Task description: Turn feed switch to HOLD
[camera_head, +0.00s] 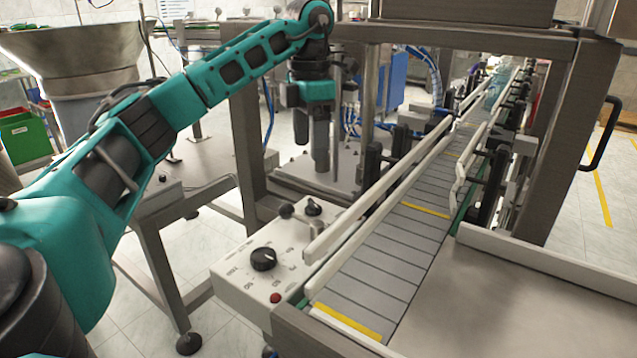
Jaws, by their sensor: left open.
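No label reading HOLD can be made out, so I cannot tell for sure which control is the feed switch. A white control box (235,283) at the conveyor's near end bears a large black dial (263,259), a smaller black knob (313,206) and a red button (275,298). A small grey box with a dark knob (162,178) sits on the stand below the feeder bowl. My left gripper (320,168) points down behind the control box, apart from these controls. It is open, but its fingers are small and hard to make out. My right gripper is not in view.
A conveyor (375,270) with pale side rails runs from front centre to back right. A metal frame post (248,150) stands left of my gripper. A large feeder bowl (75,55) is at upper left. A bare metal table (520,305) fills the lower right.

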